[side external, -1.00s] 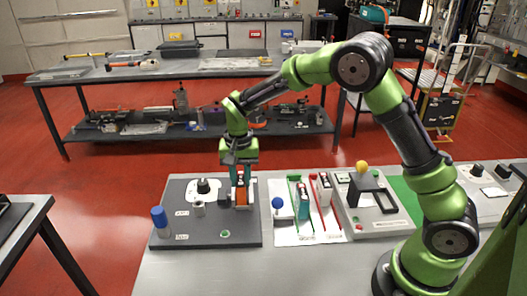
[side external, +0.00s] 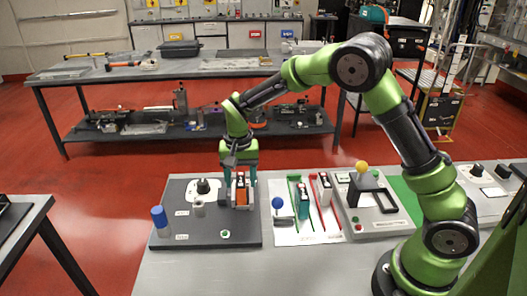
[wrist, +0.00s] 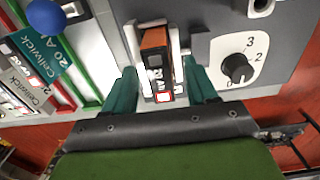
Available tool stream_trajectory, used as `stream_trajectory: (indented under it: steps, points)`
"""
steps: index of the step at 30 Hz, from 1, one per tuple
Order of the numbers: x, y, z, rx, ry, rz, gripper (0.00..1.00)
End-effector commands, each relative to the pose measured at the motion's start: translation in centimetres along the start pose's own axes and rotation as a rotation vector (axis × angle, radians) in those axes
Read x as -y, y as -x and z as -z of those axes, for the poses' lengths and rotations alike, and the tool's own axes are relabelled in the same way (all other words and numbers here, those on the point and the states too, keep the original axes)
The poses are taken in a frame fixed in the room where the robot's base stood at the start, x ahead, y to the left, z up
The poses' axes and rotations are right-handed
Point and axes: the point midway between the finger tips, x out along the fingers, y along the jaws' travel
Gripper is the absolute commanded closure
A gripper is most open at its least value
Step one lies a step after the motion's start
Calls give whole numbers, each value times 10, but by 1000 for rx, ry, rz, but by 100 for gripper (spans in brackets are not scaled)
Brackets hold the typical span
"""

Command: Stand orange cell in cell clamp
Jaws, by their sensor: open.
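The orange cell (side external: 241,195), with an orange body and a dark labelled side, stands upright in the white cell clamp (wrist: 133,42) on the dark grey board. In the wrist view the cell (wrist: 154,42) sits between the clamp's white walls. My gripper (side external: 239,184) is directly above and around it. Its teal fingers are spread on either side of the cell and clamp, with a visible gap to the cell in the wrist view (wrist: 160,76). The cell's foot is hidden.
The dark board (side external: 200,236) also carries a dial (side external: 203,187), a blue-topped cylinder (side external: 160,220) and a green button (side external: 225,234). To the right are a blue ball (side external: 277,203), racks with other cells (side external: 303,200) and a lever unit with a yellow ball (side external: 361,167).

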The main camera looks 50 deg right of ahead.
Motion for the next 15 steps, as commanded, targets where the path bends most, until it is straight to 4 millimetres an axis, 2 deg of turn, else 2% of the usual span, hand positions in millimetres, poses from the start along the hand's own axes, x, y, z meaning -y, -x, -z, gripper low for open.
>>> stream_trajectory:
  steps: [5,8,11,15]
  points:
    - [0,2,0,0,0,-1,43]
    - [0,11,0,-2,1,1,43]
    - [1,28,0,-3,1,4,43]
    - [1,62,0,-4,1,4,43]
